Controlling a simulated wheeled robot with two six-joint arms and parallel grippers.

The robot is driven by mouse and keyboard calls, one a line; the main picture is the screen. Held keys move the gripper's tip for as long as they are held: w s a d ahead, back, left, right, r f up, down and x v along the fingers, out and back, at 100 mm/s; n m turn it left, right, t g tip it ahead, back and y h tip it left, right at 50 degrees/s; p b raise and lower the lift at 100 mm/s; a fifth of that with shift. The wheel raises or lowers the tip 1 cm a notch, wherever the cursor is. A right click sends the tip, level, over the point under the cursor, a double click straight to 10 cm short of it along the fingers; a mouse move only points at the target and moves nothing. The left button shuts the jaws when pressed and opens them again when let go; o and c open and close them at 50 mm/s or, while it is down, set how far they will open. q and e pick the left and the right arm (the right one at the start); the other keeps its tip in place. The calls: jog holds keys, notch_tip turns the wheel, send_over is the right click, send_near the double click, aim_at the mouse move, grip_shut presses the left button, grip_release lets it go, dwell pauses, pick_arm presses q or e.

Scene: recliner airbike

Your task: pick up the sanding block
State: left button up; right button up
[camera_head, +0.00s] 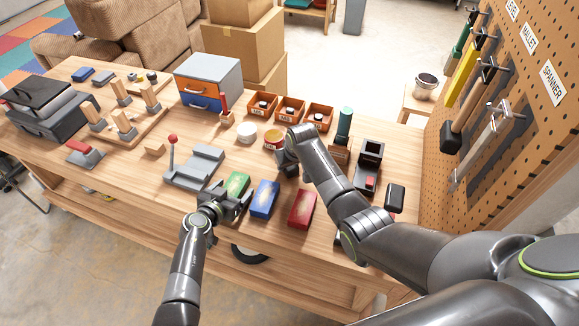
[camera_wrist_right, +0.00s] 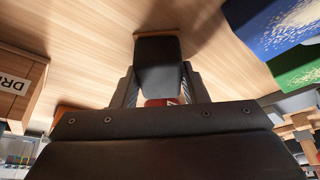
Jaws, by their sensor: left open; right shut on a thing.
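My right gripper (camera_head: 287,163) is over the middle of the workbench, left of the green cylinder. In the right wrist view it is shut on a dark block (camera_wrist_right: 158,66) with a red part (camera_wrist_right: 160,102) near the palm. This block may be the sanding block; the head view mostly hides it behind the gripper. My left gripper (camera_head: 222,205) is open at the bench's front edge, close beside the green block (camera_head: 237,184). I cannot tell if it touches that block.
A blue block (camera_head: 264,198) and a red block (camera_head: 302,209) lie along the front edge. A grey vise-like fixture (camera_head: 194,167) lies left. A pegboard (camera_head: 545,110) rises at right.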

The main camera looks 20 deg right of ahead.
notch_tip(320, 180, up, 10)
jog(key=shift+r, duration=0.1)
dwell(0.4)
dwell(0.6)
notch_tip(320, 180, down, 10)
dwell(0.6)
jog(key=o, duration=1.1)
jog(key=shift+s+r, duration=0.2)
jog(key=shift+r, duration=0.4)
jog(key=v, duration=1)
jog(key=shift+s+r, duration=0.2)
jog(key=shift+r, duration=0.15)
